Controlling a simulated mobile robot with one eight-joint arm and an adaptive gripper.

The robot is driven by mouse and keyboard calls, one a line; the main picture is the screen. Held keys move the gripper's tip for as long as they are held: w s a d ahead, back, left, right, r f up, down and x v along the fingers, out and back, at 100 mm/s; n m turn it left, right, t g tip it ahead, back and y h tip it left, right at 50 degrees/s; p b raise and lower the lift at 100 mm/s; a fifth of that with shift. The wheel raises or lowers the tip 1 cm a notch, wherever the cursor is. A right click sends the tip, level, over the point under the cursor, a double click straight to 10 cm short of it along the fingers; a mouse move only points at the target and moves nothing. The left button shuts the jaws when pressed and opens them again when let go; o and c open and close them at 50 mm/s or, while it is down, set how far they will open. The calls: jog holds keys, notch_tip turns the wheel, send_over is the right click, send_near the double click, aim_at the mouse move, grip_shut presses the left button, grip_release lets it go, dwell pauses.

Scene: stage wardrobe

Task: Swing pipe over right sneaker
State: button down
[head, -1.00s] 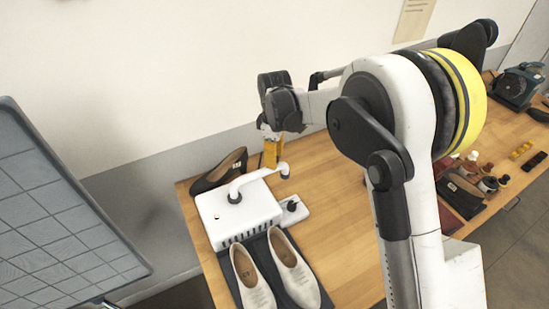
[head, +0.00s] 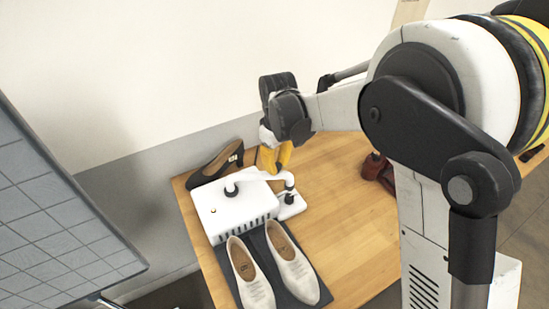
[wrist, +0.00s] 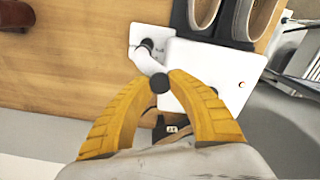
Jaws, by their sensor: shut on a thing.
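My gripper (head: 270,172) has yellow fingers that close at the pipe. In the wrist view the fingertips (wrist: 161,80) meet around a black cap (wrist: 160,84) at the pipe. The right sneaker (head: 298,276), pale with a tan inside, lies in front of the box beside the left one (head: 257,289). The pipe is not above either shoe.
Both shoes are on a dark mat (head: 262,244) on the wooden table (head: 340,230). A black heeled shoe (head: 213,166) stands behind the box. A reddish-brown object (head: 377,170) is at the right. A gridded grey panel (head: 50,225) stands left of the table.

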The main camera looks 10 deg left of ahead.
jog(key=s+a+m+b, duration=0.1)
jog(key=s+a+m, duration=0.1)
jog(key=s+m, duration=0.7)
jog(key=shift+s+b, duration=0.3)
jog(key=shift+s, duration=0.8)
jog(key=c, duration=1.2)
grip_release()
jog(key=shift+o, duration=0.2)
notch_tip(320, 180, up, 12)
